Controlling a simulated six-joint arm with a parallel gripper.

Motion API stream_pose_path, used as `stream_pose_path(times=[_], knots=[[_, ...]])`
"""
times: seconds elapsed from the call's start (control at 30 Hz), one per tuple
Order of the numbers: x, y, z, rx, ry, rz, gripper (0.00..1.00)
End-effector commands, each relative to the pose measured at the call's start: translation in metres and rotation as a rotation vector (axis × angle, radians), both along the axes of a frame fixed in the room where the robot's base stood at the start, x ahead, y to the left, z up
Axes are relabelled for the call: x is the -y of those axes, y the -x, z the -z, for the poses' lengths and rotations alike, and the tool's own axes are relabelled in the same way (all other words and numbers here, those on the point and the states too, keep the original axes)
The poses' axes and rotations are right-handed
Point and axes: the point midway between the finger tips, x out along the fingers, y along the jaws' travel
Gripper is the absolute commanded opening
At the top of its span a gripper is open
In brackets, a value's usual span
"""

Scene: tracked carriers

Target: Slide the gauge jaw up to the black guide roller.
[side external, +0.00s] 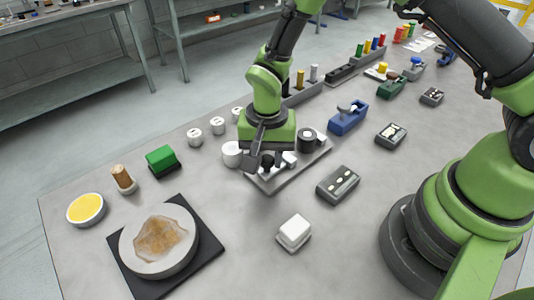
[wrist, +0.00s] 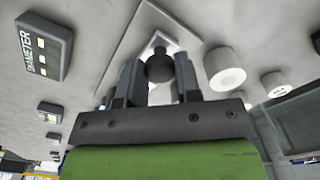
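A grey carrier plate (side external: 272,187) lies on the table under my gripper (side external: 267,158). A black round knob (side external: 267,162) stands on it between my fingers; it also shows in the wrist view (wrist: 160,66). My fingers (wrist: 158,80) are on either side of this knob, but whether they press on it is unclear. A small white block (side external: 290,159) is just right of the fingers. A dark roller-like cylinder (side external: 307,139) stands farther right on the plate. The gauge jaw cannot be told for certain; my gripper hides part of the plate.
A white cylinder (side external: 232,154) stands close left of the plate. A grey meter box (side external: 338,185) is to the right and a white block (side external: 294,231) in front. A blue tape dispenser (side external: 348,118) stands behind right. The table in front of the plate is mostly clear.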

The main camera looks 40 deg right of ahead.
Motion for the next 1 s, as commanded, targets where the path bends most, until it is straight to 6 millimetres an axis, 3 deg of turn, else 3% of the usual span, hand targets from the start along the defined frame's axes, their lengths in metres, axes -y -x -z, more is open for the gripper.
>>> stream_pose_path(times=[0.17, 0.4, 0.7, 0.73, 0.8, 0.83, 1.0], knots=[[0.002, 0.0, 0.0, 0.001, -0.001, 0.001, 0.0], [0.034, -0.001, -0.001, 0.001, 0.001, 0.005, 0.0], [0.037, -0.001, -0.001, 0.001, 0.001, 0.0, 0.0], [0.037, -0.001, -0.001, 0.002, 0.002, 0.0, 0.36], [0.037, -0.001, -0.001, 0.001, 0.001, 0.0, 0.52], [0.037, -0.001, -0.001, 0.001, 0.001, 0.0, 0.57], [0.037, 0.0, 0.0, 0.001, 0.001, 0.0, 0.57]])
